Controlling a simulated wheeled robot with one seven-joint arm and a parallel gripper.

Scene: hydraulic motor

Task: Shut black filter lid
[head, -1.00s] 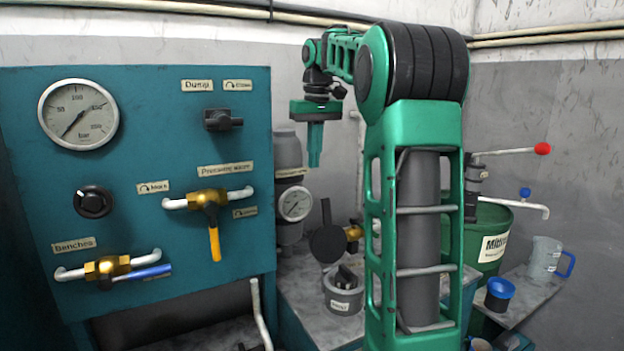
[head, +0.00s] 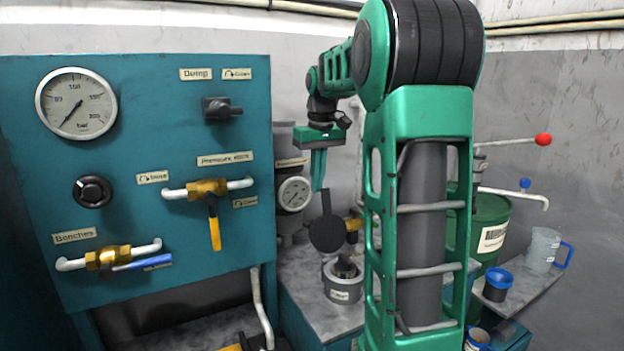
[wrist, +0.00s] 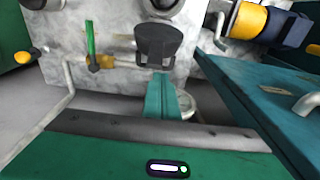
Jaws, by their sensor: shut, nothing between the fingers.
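The black filter lid (head: 327,234) is a dark round disc with a narrow tab on top. It stands raised, tilted up at the back of a grey filter cup (head: 343,282), whose top is uncovered with dark parts inside. The lid also shows in the wrist view (wrist: 160,43), just beyond my fingertips. My gripper (head: 317,188) points down with its green fingers shut and empty, just above and slightly left of the lid. In the wrist view my gripper (wrist: 161,76) ends close to the lid's near edge; I cannot tell whether they touch.
A pressure gauge (head: 293,194) sits close left of my gripper. The teal panel (head: 140,220) with valves stands further left. A brass fitting (head: 353,225) is right of the lid. A green drum (head: 490,228) and a clear jug (head: 542,250) stand at the right.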

